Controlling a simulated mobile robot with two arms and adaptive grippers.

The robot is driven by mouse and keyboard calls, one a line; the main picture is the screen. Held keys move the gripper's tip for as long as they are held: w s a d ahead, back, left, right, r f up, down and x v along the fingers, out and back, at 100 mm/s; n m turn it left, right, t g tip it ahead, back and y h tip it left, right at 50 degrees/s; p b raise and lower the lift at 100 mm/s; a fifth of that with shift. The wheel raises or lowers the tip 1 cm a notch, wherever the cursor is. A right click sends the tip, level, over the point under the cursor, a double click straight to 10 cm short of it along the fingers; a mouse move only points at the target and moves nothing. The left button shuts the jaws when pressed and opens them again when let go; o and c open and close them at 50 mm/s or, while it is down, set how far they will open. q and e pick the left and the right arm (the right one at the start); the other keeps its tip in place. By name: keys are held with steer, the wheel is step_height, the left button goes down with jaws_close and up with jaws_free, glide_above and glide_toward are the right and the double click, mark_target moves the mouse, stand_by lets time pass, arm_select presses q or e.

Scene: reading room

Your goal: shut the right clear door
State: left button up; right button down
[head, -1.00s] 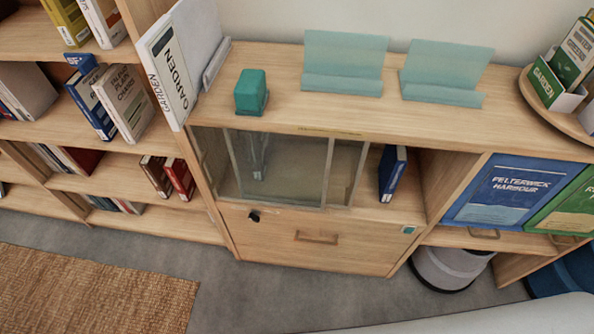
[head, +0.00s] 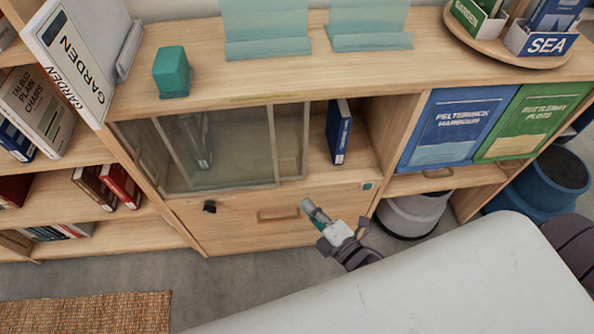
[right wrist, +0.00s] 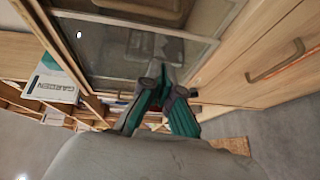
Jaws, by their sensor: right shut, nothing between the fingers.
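The right clear door (head: 291,145) is a framed glass panel in the wooden cabinet, slid left so that it largely overlaps the left clear door (head: 140,155). The bay to its right is open, and a blue book (head: 338,132) stands inside. My right gripper (head: 308,207) is shut and empty, in front of the drawer front below the doors and apart from the door frame. In the right wrist view, the gripper (right wrist: 163,88) shows its green fingers together, with the glass and its frame (right wrist: 140,27) beyond them. My left gripper is not in view.
A wooden drawer front with a handle (head: 279,214) and a dark knob (head: 210,207) lies below the doors. A green block (head: 171,70) and pale teal stands (head: 266,30) are on the top. Bins (head: 412,212) stand under the shelf at right.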

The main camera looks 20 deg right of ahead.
mark_target(301, 169)
steer(key=w+r+n+t+p, duration=0.1)
steer(key=w+r, duration=0.2)
steer(key=w, duration=0.6)
steer(key=shift+w+d+r+y, duration=0.15)
steer(key=shift+w+d+y, duration=0.1)
steer(key=shift+w+y, duration=0.1)
steer(key=shift+d, duration=0.1)
steer(key=shift+s+d, duration=0.1)
steer(key=shift+d, duration=0.2)
steer(key=s+d, duration=0.2)
steer(key=d, duration=1)
steer(key=s+d, duration=0.3)
steer(key=d, duration=0.9)
steer(key=shift+s+d, duration=0.1)
